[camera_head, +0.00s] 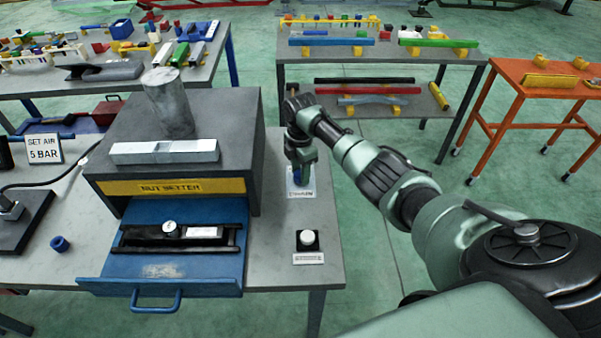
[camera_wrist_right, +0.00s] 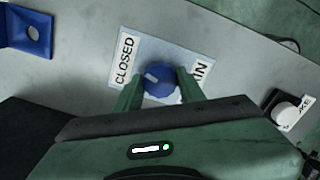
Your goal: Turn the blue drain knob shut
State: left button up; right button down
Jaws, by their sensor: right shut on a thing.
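The blue drain knob (camera_wrist_right: 158,79) shows in the right wrist view on a pale label plate (camera_wrist_right: 196,56). The plate reads "CLOSED" on the left and part of a word ending in "IN" on the right. A light mark on the knob's top points toward the left, the "CLOSED" side. My right gripper (camera_wrist_right: 160,88) is shut on the knob, with one green finger on each side. In the head view my right gripper (camera_head: 300,172) reaches down to the knob at the bench's right side, and it mostly hides the knob there. My left gripper is in neither view.
A grey box (camera_head: 225,125) with an open blue drawer (camera_head: 190,270) stands left of the knob. A white button (camera_head: 307,238) on a black base sits in front of it. An orange table (camera_head: 545,70) stands at the right.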

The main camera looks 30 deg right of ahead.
jog(key=shift+w+r+n, duration=0.1)
jog(key=shift+n, duration=1.5)
jog(key=shift+b, duration=0.3)
jog(key=c, duration=0.9)
grip_release()
jog(key=shift+o, duration=0.2)
notch_tip(320, 180, up, 8)
jog(key=shift+f+b, duration=0.1)
jog(key=shift+b, duration=0.7)
